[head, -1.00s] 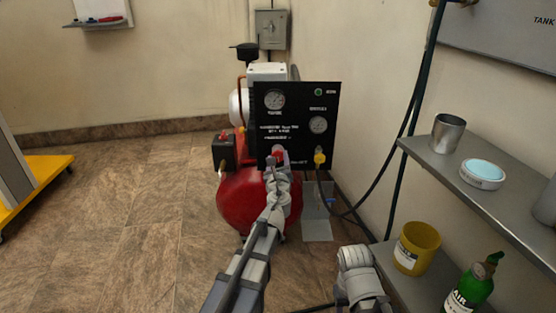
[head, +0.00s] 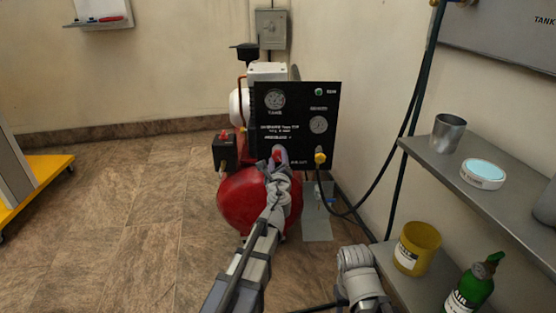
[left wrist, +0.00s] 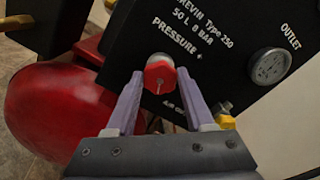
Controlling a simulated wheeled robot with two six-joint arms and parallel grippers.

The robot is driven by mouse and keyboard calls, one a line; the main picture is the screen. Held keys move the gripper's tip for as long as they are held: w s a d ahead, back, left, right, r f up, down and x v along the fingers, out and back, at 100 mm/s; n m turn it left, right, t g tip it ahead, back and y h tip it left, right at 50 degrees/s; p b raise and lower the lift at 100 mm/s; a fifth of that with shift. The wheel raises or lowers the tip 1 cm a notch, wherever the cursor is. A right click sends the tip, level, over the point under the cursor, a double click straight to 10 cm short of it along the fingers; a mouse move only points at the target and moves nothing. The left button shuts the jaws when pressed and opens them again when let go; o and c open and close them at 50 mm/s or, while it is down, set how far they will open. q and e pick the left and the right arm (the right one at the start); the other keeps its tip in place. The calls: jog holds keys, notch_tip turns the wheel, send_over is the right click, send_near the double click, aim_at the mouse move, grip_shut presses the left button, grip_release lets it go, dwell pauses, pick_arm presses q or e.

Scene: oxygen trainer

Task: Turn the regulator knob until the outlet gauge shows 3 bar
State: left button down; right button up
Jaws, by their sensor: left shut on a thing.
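The regulator knob (left wrist: 159,77), red with a pale mark on its face, sits on the black panel (head: 297,95) of the compressor. My left gripper (left wrist: 160,82) is shut on it, one finger on each side; in the head view the gripper (head: 279,163) largely hides the knob. The outlet gauge (left wrist: 270,66) is right of the knob in the tilted left wrist view and also shows in the head view (head: 318,124). Its needle is too small to read. A second gauge (head: 274,100) is at the panel's upper left. My right gripper's fingers are not visible.
The red tank (head: 240,197) is below the panel. A yellow fitting (head: 320,158) with a dark hose is close right of the knob. Shelves (head: 440,165) on the right hold a metal cup, a yellow cup and a green bottle.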

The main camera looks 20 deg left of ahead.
pick_arm(q)
jog(key=shift+c, duration=1.4)
grip_release()
jog(key=shift+s, duration=0.1)
jog(key=v, duration=0.7)
jog(key=shift+s, duration=0.3)
jog(key=shift+d, duration=0.1)
